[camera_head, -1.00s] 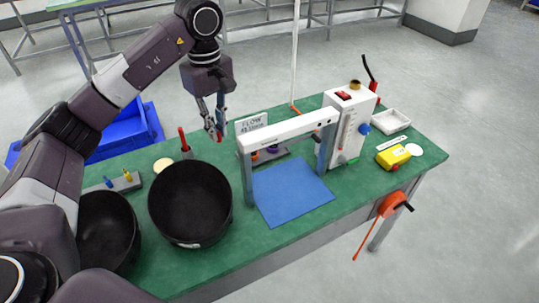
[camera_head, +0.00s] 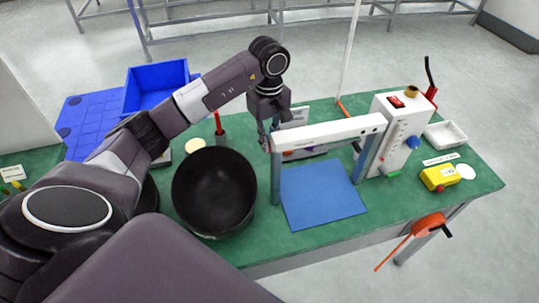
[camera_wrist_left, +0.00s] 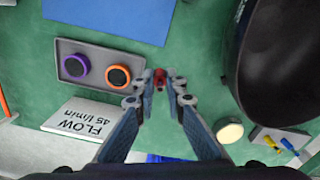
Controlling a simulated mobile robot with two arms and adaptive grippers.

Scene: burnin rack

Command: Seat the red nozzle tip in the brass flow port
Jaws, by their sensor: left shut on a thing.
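My left gripper (camera_head: 264,142) is over the green bench, just left of the white gantry's left leg. In the left wrist view its fingertips (camera_wrist_left: 160,82) are shut on the small red nozzle tip (camera_wrist_left: 159,78). The tip is mostly covered by the fingers in that view and cannot be made out in the head view. A brass-coloured round fitting (camera_head: 411,91), apparently the flow port, sits on top of the white instrument (camera_head: 393,135), well to the right of the gripper. My right gripper is not in view.
The white gantry (camera_head: 330,134) spans a blue mat (camera_head: 322,196). A black bowl (camera_head: 214,195) stands left of it. In the left wrist view, a grey tray (camera_wrist_left: 88,48) holds purple and orange rings, near a FLOW card (camera_wrist_left: 88,119). A yellow box (camera_head: 439,177) lies at right.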

